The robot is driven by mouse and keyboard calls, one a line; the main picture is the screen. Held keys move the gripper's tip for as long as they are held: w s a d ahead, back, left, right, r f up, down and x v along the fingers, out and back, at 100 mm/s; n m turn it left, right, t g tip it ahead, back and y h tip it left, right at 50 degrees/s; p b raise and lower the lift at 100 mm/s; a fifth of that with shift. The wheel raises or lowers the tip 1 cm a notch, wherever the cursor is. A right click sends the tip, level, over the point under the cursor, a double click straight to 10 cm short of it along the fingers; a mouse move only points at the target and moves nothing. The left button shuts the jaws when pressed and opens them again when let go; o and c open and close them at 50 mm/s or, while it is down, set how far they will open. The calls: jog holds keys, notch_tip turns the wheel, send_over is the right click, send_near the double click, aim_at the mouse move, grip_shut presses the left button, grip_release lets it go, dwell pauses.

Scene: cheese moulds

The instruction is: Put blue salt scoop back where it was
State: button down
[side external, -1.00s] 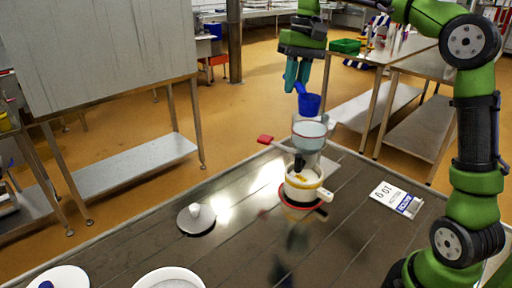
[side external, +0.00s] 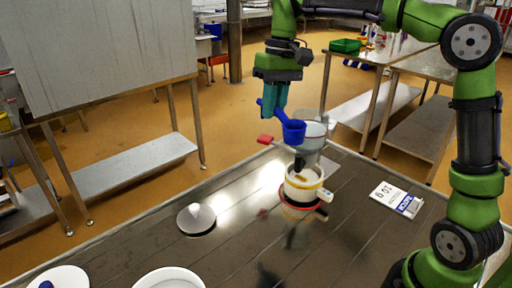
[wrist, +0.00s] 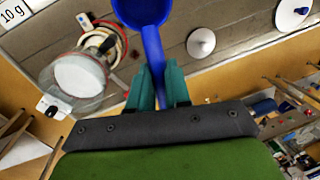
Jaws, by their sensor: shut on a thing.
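The blue salt scoop (side external: 293,132) is held by its handle in my gripper (side external: 273,112), in the air in front of the clear container. In the wrist view the scoop's handle (wrist: 152,55) runs between the teal fingers of my gripper (wrist: 157,88), and its bowl is cut off by the top edge. A clear container with pale contents (side external: 313,133) stands at the back of the table; it also shows in the wrist view (wrist: 80,76). In the side view the scoop's bowl overlaps the container's left edge. I cannot tell whether they touch.
A white mould with a red ring (side external: 303,186) stands in front of the container. A red-handled object (side external: 265,140) lies left of it. A white knobbed lid (side external: 196,218) and a "10 g" card (side external: 396,197) lie apart on the dark table (side external: 240,245). A white bowl (side external: 170,275) is at the front edge.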

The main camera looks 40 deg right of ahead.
jog(key=s+a+f+n+g+h, duration=0.1)
jog(key=s+a+f+n+g, duration=0.1)
jog(key=s+a+f+n, duration=1.1)
jog(key=shift+s+d+f+n+h, duration=0.2)
jog(key=shift+s+f+n, duration=0.75)
jog(key=shift+f, duration=1.45)
jog(key=shift+s+a+f+n+h, duration=0.1)
jog(key=shift+s+f+n+h, duration=0.35)
jog(key=shift+f+n, duration=1.5)
jog(key=shift+s+d+f+n+h, duration=0.15)
jog(key=shift+s+f+n, duration=0.55)
jog(key=shift+f, duration=2.2)
jog(key=shift+a+f, duration=0.1)
jog(key=c, duration=1.1)
grip_release()
